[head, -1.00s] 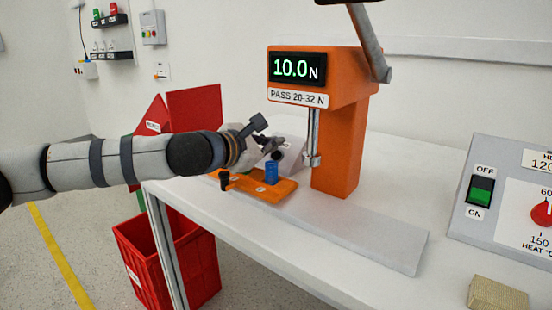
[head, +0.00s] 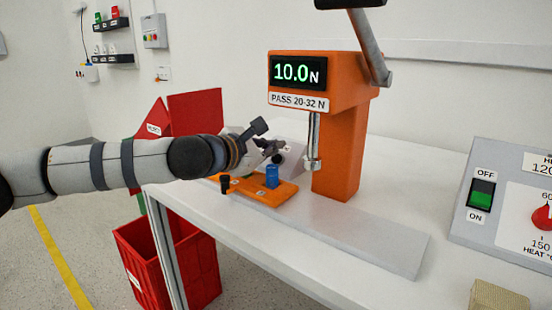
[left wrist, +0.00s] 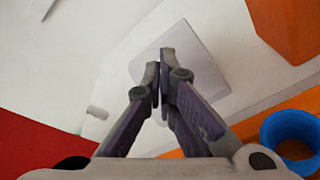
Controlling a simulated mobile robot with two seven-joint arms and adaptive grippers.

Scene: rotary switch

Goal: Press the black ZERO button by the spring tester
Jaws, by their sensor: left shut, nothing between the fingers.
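The orange spring tester (head: 340,165) stands on the white table, its display (head: 298,70) reading 10.0 N. Left of its column is a small grey box with a sloped face (head: 293,158) and a round black button (head: 278,159), which appears to be the ZERO button; its label is not readable. My left gripper (head: 281,148) is shut and empty, its tips just above and close to the button; I cannot tell whether they touch. In the left wrist view the shut fingertips (left wrist: 163,65) lie over the grey box face (left wrist: 205,75) and the button is hidden.
An orange tray (head: 283,191) with a blue cylinder (head: 272,177) and a black piece (head: 225,183) lies in front of the box. A red bin (head: 165,265) stands beside the table. A heater panel (head: 481,193) is at right.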

